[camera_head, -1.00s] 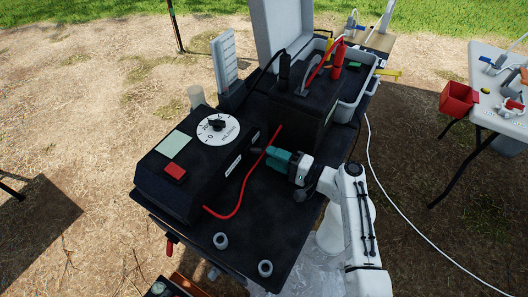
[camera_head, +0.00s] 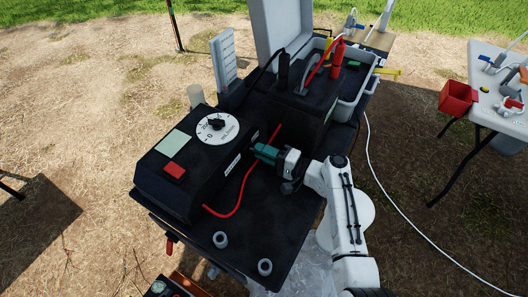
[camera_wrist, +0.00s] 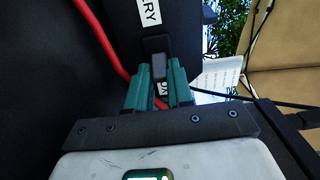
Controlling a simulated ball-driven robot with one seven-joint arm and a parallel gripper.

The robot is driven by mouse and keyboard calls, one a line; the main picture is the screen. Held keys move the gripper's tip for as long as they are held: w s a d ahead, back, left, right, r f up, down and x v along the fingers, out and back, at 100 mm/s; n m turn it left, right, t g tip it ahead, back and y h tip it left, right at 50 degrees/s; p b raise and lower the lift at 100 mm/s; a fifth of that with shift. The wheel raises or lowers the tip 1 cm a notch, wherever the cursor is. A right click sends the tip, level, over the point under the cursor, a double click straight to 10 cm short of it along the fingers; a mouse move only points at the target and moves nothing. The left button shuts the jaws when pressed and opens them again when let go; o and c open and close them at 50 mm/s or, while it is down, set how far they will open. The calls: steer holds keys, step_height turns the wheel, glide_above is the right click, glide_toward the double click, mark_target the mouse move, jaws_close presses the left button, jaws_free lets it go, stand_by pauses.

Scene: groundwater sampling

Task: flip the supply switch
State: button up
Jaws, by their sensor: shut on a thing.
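My gripper (camera_head: 259,149) has teal fingers and is at the right side wall of the black control box (camera_head: 190,190). In the wrist view my gripper (camera_wrist: 158,72) is shut on a small black lever, which I take to be the supply switch (camera_wrist: 156,46). The lever stands out from a dark face below a white label (camera_wrist: 149,12) ending in "ERY". Part of a small white marking shows between the fingers. In the head view the fingers hide the lever, so its position cannot be told.
A red cable (camera_head: 240,190) loops across the black table (camera_head: 265,215), close beside my fingers. A black battery-like box (camera_head: 300,110) with red and black leads stands behind my gripper. The box top has a dial (camera_head: 217,128) and a red button (camera_head: 175,171). The table's front right is mostly clear.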

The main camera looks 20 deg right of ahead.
mark_target(252, 151)
jaws_close()
steer(key=shift+s+a, duration=0.1)
steer(key=shift+s+a+m+t+h+p, duration=0.15)
steer(key=shift+m+t+h+p, duration=0.25)
steer(key=shift+m+h+p, duration=0.2)
steer(key=h, duration=0.1)
steer(key=m+t+h, duration=0.1)
steer(key=shift+s+a+m+h+p, duration=0.3)
steer(key=shift+a+m+h, duration=0.05)
steer(key=shift+m+h, duration=0.05)
steer(key=m+h, duration=0.1)
steer(key=h, duration=0.1)
steer(key=a+m+t+h, duration=0.1)
steer(key=m+h, duration=0.1)
steer(key=shift+s+a+t+h, duration=0.1)
steer(key=shift+s+t+h, duration=0.1)
steer(key=shift+t+h, duration=0.1)
steer(key=shift+s+a+m+h+p, duration=0.1)
steer(key=shift+a+m+h+p, duration=0.2)
steer(key=shift+m+h, duration=0.85)
steer(key=shift+a+m+h+p, duration=0.1)
steer(key=shift+a+m+h, duration=0.4)
steer(key=shift+h, duration=1.05)
steer(key=shift+d+m, duration=0.1)
steer(key=shift+m, duration=0.15)
